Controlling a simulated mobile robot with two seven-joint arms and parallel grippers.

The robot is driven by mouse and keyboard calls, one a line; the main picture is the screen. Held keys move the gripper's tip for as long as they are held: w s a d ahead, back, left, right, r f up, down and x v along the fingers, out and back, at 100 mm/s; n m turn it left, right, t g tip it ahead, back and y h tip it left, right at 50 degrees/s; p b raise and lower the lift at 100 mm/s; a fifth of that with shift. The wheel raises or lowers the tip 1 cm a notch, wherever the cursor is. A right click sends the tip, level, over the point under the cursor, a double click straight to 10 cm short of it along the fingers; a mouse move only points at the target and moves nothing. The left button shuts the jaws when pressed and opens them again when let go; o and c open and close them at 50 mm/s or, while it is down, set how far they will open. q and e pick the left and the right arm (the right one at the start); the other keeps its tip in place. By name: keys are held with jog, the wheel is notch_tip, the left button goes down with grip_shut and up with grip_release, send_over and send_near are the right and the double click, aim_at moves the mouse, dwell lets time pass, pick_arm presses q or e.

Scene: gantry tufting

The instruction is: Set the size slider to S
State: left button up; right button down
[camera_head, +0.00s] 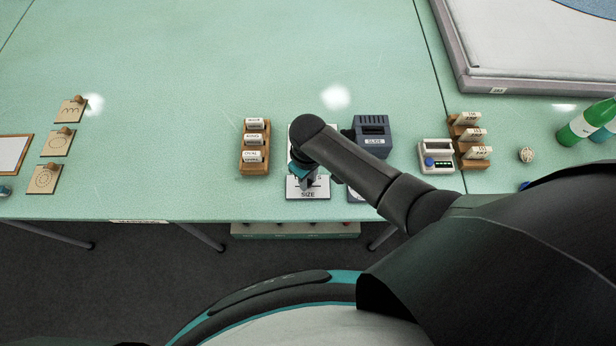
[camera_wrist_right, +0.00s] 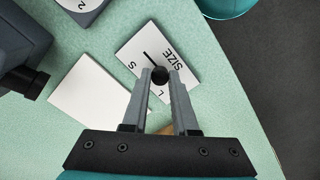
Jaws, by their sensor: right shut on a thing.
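The size slider plate (camera_head: 308,194) is a white panel marked SIZE near the table's front edge, partly covered by my right arm. It also shows in the right wrist view (camera_wrist_right: 184,48), with letters S and L along a dark slot. The black slider knob (camera_wrist_right: 159,74) sits between my right fingertips (camera_wrist_right: 160,76), which are shut on it. It is away from the slot's visible S end. The slot beyond it and any middle letter are hidden by the fingers. In the head view my right gripper (camera_head: 302,173) points down over the plate. My left gripper is out of view.
A dark grey box (camera_head: 372,136) stands close right of the plate. A wooden rack (camera_head: 255,160) of labelled blocks is on the left. A small white device (camera_head: 436,155) and another rack (camera_head: 470,141) are farther right. The green table behind is clear.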

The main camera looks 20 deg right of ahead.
dwell(0.8)
jog(key=d+p, duration=0.1)
jog(key=s+d+p, duration=0.1)
jog(key=shift+d+r, duration=0.1)
jog(key=shift+d, duration=0.55)
jog(key=c, duration=0.7)
grip_release()
jog(key=shift+d, duration=0.1)
